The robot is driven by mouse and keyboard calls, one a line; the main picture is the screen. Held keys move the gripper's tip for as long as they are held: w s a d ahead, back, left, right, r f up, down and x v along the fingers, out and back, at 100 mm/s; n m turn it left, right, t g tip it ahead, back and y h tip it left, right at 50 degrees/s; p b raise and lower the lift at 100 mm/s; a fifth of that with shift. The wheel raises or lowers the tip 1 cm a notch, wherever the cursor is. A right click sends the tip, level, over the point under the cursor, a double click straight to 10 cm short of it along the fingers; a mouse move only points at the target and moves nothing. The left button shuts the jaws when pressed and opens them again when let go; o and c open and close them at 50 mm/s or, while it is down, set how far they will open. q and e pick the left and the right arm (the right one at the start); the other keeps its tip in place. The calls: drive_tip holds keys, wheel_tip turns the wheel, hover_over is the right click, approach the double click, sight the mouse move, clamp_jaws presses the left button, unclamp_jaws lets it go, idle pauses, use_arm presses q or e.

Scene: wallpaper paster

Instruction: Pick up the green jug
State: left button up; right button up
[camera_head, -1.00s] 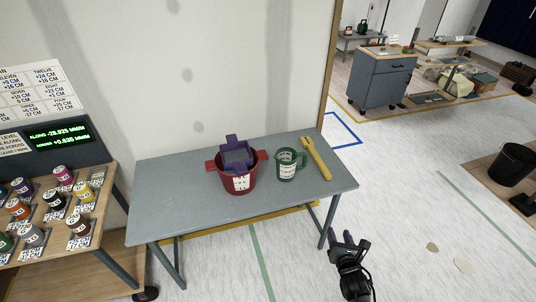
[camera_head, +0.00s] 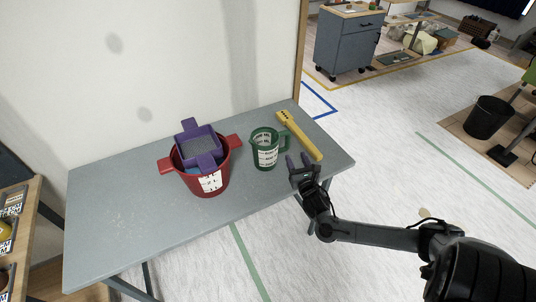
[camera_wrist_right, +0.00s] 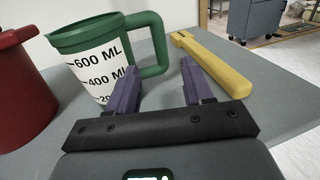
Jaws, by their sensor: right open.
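The green jug (camera_head: 264,150) stands upright on the grey table, with a white measuring label on its side and its handle on the right. In the right wrist view the jug (camera_wrist_right: 100,65) is ahead and to the left, its green handle (camera_wrist_right: 152,50) beyond the left finger. My right gripper (camera_head: 298,162) is open and empty at the table's front edge, just right of the jug and apart from it. Its two purple fingers also show in the right wrist view (camera_wrist_right: 162,85). My left gripper is not in view.
A red bucket (camera_head: 222,178) with a purple tray (camera_head: 197,146) in its top stands left of the jug. A yellow tool (camera_head: 299,136) lies right of the jug. The grey table (camera_head: 110,215) is clear at its left. A grey cabinet (camera_head: 347,43) stands behind.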

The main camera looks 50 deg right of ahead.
sight(288, 142)
drive_tip(key=b+x, duration=0.1)
drive_tip(key=x, duration=0.5)
drive_tip(key=shift+w+d+f, duration=0.1)
drive_tip(key=shift+w+d, duration=0.2)
drive_tip(key=shift+w, duration=0.1)
drive_tip(key=b+x, duration=0.1)
drive_tip(key=x, duration=0.3)
drive_tip(key=shift+d+f, duration=0.1)
drive_tip(key=shift+c, duration=0.3)
clamp_jaws()
